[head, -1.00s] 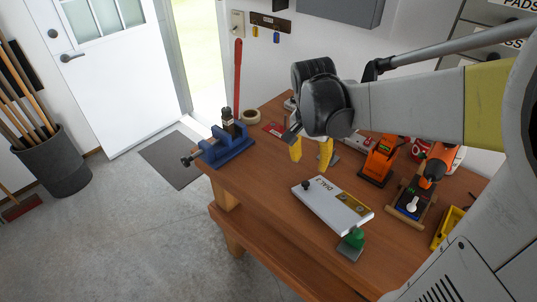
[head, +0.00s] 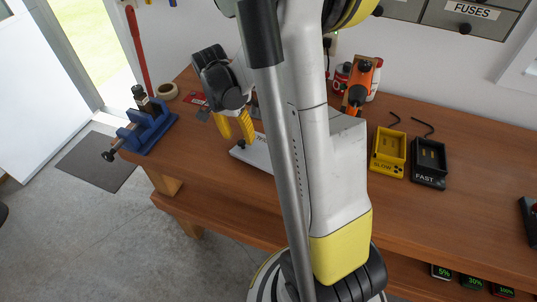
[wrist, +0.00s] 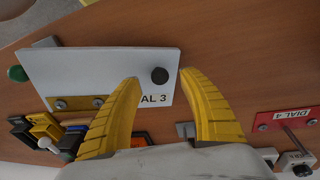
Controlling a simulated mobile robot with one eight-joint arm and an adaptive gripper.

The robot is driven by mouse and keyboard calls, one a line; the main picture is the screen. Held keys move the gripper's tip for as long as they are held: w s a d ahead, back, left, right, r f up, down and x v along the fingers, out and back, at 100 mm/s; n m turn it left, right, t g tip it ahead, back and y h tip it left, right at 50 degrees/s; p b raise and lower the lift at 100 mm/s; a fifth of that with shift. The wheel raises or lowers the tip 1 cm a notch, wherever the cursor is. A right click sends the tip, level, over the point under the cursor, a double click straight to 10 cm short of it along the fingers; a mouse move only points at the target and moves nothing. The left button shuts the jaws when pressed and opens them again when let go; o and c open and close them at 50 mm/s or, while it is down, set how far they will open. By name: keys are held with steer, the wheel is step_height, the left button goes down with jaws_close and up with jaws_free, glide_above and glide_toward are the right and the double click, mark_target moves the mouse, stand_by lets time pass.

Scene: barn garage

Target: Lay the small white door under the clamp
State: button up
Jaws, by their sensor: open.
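The small white door (head: 257,157) lies flat on the wooden bench, mostly hidden behind my arm in the head view. In the wrist view, the white door (wrist: 85,72) shows a black knob, a "DIAL 3" label and brass hinge plates on one edge. My gripper (wrist: 161,80) is open, its yellow fingertips on either side of the knob, holding nothing. In the head view, my gripper (head: 239,138) is at the door's knob end. A green round part (wrist: 17,73) sits at the door's far end; I cannot tell whether it is the clamp.
A blue vise (head: 146,128) stands on the bench's left corner. Yellow "SLOW" (head: 388,152) and black "FAST" (head: 429,160) trays stand to the right. An orange tool (head: 358,88) is behind my arm. A red "DIAL 4" plate (wrist: 285,119) lies near my gripper.

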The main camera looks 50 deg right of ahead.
mark_target(241, 141)
steer(key=f, duration=0.3)
steer(key=shift+s+d+b, duration=0.15)
steer(key=shift+d+b, duration=0.15)
steer(key=shift+b, duration=0.1)
steer(key=shift+c, duration=0.4)
steer(key=shift+r, duration=0.1)
jaws_close()
